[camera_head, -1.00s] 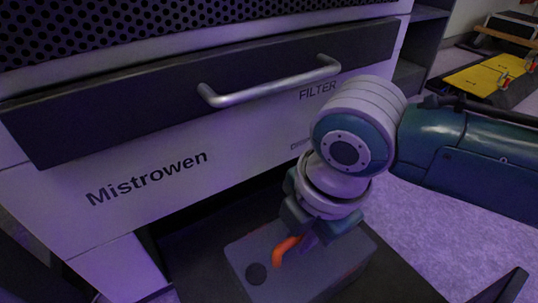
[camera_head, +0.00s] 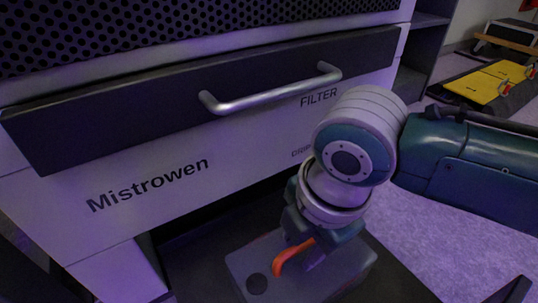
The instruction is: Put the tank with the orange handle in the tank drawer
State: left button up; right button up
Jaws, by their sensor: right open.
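The tank (camera_head: 338,272) is a dark grey box with a round dark cap and an orange handle (camera_head: 290,254) on top. It sits in the open dark tank drawer (camera_head: 392,281), low in the cabinet. My right gripper (camera_head: 308,256) is at the handle, pointing down, with its jaws open. The arm hides part of the handle and the tank's back side. My left gripper is not in view.
Above is a closed dark drawer with a metal bar handle (camera_head: 273,93), labelled FILTER, on the white Mistrowen cabinet (camera_head: 150,205). Purple-lit floor (camera_head: 455,240) lies open at right. A yellow panel (camera_head: 490,82) lies at the far right.

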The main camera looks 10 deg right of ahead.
aim_at(310, 271)
notch_tip(310, 271, up, 12)
jog(key=s+p, duration=0.2)
jog(key=p, duration=0.7)
jog(key=s+a+r+m+t+y, duration=0.1)
jog(key=s+a+r+m+y, duration=0.15)
jog(key=s+m, duration=0.5)
jog(key=s+d+r+m+h, duration=0.2)
jog(key=s+d+m, duration=0.4)
jog(key=d+m, duration=0.4)
jog(key=shift+s+d+m+t+h, duration=0.35)
jog(key=shift+m+h, duration=0.2)
jog(key=shift+m, duration=0.7)
